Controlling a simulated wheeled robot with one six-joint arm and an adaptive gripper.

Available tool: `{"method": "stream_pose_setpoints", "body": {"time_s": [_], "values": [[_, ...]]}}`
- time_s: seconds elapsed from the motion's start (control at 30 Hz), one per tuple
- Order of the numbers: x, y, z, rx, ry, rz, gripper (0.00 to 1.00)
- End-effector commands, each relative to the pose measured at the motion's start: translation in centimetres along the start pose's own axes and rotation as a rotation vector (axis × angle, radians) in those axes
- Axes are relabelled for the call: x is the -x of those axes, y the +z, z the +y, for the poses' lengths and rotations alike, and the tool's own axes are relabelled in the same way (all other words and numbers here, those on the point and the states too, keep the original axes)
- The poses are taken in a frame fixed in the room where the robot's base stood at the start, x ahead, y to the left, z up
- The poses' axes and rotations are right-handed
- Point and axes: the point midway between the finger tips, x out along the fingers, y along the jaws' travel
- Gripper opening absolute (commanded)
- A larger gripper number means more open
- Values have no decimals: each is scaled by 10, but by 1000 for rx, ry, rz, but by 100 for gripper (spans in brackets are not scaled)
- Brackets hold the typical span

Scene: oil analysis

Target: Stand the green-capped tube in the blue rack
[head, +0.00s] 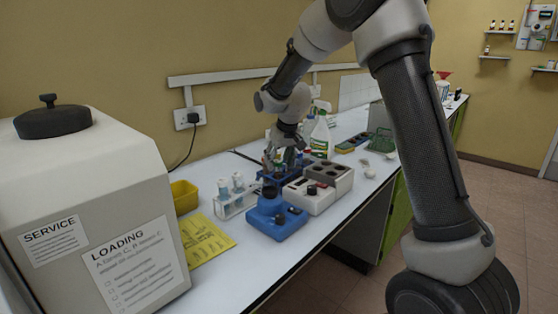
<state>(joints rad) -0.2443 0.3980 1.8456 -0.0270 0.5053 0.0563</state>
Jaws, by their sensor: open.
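My gripper (285,157) points down over the blue rack (268,178), in the middle of the bench. It is open, with its fingers low among the tops of the tubes there. A few small tubes with coloured tops show at the rack, close to the fingers. They are too small and too covered by the gripper for me to tell which one has the green cap, or whether it stands in the rack or between the fingers.
A blue device (276,220), a white device (308,196) and a grey block with round holes (332,174) crowd the rack's front and right. A white rack of vials (235,204) stands left, near a yellow bin (184,197). A spray bottle (320,138) stands behind.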

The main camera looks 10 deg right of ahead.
Motion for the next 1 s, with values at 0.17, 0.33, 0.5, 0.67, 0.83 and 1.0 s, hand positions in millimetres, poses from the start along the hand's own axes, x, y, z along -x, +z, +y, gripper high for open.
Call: {"method": "stream_pose_setpoints", "body": {"time_s": [0.17, 0.33, 0.5, 0.67, 0.83, 1.0], "values": [[11, -1, 0, 0, 0, 2, 53], [45, -1, 0, 0, 0, 5, 53], [83, -1, 0, 0, 0, 4, 53], [108, -1, 0, 0, 0, 2, 53], [117, 9, 0, 7, 0, -30, 53], [111, 67, 2, 16, 2, -152, 53]]}}
